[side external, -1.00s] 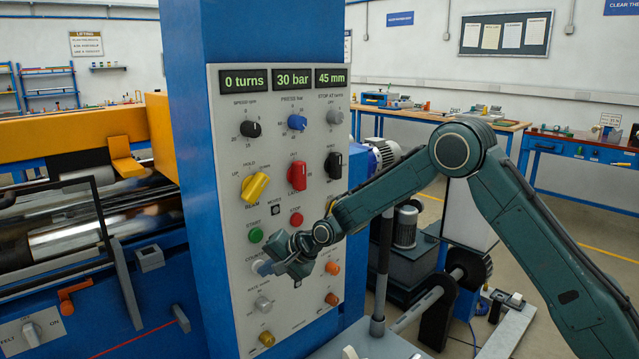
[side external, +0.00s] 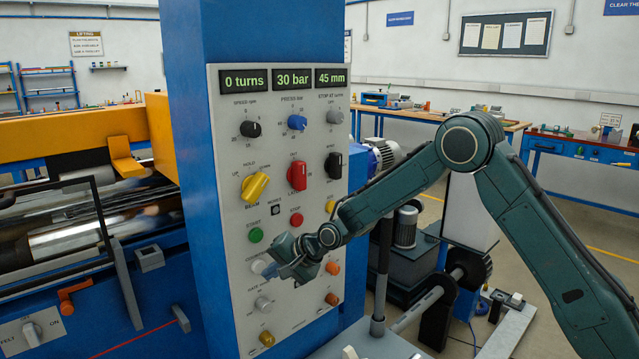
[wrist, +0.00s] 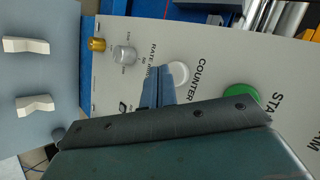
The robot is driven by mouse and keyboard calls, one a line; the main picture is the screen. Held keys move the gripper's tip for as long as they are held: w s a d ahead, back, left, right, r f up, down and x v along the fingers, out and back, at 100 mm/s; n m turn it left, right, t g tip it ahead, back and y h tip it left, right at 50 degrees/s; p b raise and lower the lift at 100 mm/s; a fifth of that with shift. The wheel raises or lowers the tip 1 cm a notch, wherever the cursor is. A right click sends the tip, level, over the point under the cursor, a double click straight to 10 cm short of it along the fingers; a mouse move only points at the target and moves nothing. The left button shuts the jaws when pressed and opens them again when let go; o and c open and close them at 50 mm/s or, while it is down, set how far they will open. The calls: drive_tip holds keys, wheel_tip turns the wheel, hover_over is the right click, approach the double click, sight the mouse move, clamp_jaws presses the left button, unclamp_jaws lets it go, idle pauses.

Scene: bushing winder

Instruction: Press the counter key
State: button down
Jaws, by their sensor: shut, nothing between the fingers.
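The counter key is a round white button on the grey control panel. It shows in the side external view (side external: 258,267), left of my gripper, and in the wrist view (wrist: 179,72) beside the word COUNTER. My gripper (side external: 270,271) is shut and empty, with its fingertips just right of the key in the side external view. In the wrist view the blue fingertips (wrist: 158,88) lie left of the key, and the key's face is largely uncovered. The fingers appear apart from the key.
The green start button (side external: 256,235) and red stop button (side external: 296,219) are above the gripper. A grey knob (side external: 263,304) and a brass knob (side external: 267,338) are below. An orange button (side external: 332,268) is to the right.

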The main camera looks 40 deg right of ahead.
drive_tip(key=shift+s, duration=0.1)
drive_tip(key=shift+s, duration=2.4)
drive_tip(key=s+d+r+n+g+h, duration=0.1)
drive_tip(key=s+d+r+n, duration=0.2)
drive_tip(key=s+r, duration=0.55)
drive_tip(key=s+d+r+n+g+h, duration=0.1)
drive_tip(key=s+d+r+n, duration=0.15)
drive_tip(key=s+r, duration=0.55)
drive_tip(key=s+d+n+h, duration=0.1)
drive_tip(key=s+d+n, duration=0.1)
drive_tip(key=s, duration=0.9)
drive_tip(key=s+d+n+g, duration=0.1)
drive_tip(key=s+d+n, duration=0.1)
drive_tip(key=s, duration=1)
drive_tip(key=shift+r+n+h, duration=0.4)
drive_tip(key=shift+n, duration=0.35)
